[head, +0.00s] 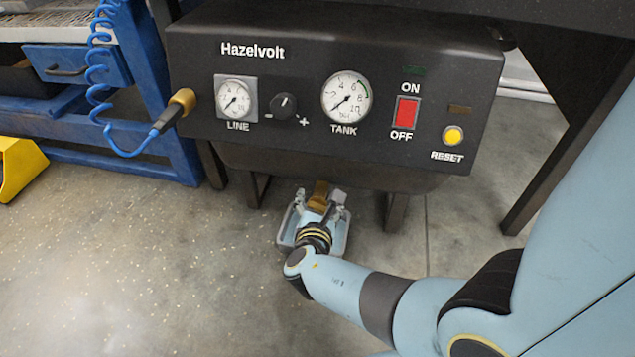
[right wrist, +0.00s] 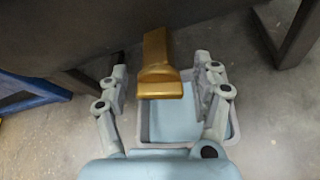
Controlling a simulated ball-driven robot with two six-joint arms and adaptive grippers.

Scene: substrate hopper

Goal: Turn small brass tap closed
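The small brass tap (head: 320,193) hangs under the black Hazelvolt unit (head: 330,155). It also shows in the right wrist view (right wrist: 160,83), where its flat, wide end faces the camera. My right gripper (head: 319,203) is open below the unit. In the right wrist view its fingers (right wrist: 162,75) stand one on each side of the tap, with a visible gap on both sides. Neither finger appears to touch the tap. The upper part of the tap is hidden under the unit. My left gripper is not in view.
A grey tray (head: 341,240) with a light blue inside lies below the tap. The unit's front carries gauges, a knob (head: 284,106), a red switch (head: 406,112) and a yellow button (head: 453,136). Dark legs (head: 396,212) flank the tap.

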